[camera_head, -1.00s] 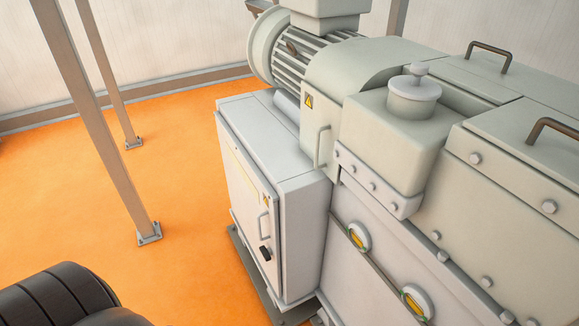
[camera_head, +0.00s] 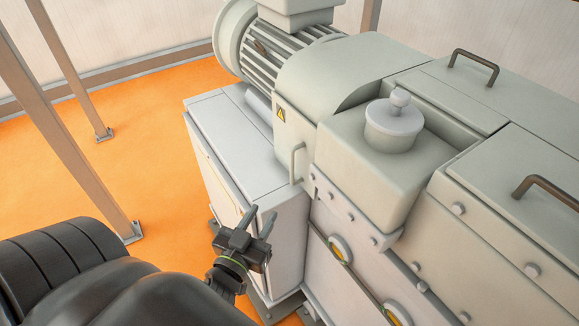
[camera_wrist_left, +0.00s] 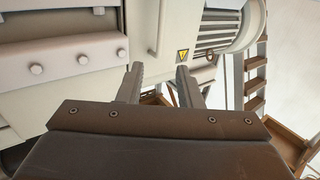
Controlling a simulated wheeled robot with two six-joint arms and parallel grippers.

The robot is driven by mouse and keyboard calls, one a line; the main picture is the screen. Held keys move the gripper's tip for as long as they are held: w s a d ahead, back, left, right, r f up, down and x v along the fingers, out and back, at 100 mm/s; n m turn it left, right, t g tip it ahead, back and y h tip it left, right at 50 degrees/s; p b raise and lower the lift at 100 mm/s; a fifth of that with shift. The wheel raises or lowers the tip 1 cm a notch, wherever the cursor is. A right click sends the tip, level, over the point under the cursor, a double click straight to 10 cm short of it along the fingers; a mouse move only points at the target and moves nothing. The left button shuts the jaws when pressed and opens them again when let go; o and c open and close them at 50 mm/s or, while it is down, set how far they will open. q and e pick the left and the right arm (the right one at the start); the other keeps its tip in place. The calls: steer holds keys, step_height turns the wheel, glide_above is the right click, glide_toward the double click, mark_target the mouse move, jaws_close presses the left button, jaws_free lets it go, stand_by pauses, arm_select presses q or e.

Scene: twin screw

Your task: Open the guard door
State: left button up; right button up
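The guard door (camera_head: 293,131) is the pale panel under the motor cover, with a yellow warning triangle and an upright bar handle (camera_head: 298,162). It looks shut. In the left wrist view the guard door (camera_wrist_left: 176,22) fills the upper middle, with its handle (camera_wrist_left: 154,28) left of the triangle. My left gripper (camera_head: 260,214) is open and empty, lower and left of the handle in the head view, in front of the white cabinet. In the left wrist view its two fingers (camera_wrist_left: 159,70) stand apart, pointing towards the door, with the handle beyond them. My right gripper is out of view.
The white cabinet (camera_head: 235,138) stands below the guard door, partly hidden by my left gripper. A bolted block with a capped knob (camera_head: 393,122) sits right of the door. Grey posts (camera_head: 75,130) stand on the orange floor at left.

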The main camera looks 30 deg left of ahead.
mark_target(291, 166)
arm_select(q)
steer(key=w+a, duration=0.1)
steer(key=w, duration=0.4)
steer(key=w+a+p, duration=0.1)
steer(key=w, duration=0.4)
steer(key=w+a+p, duration=0.1)
steer(key=w, duration=0.4)
steer(key=shift+w, duration=0.1)
steer(key=shift+w+a, duration=0.1)
steer(key=shift+w, duration=0.35)
jaws_close()
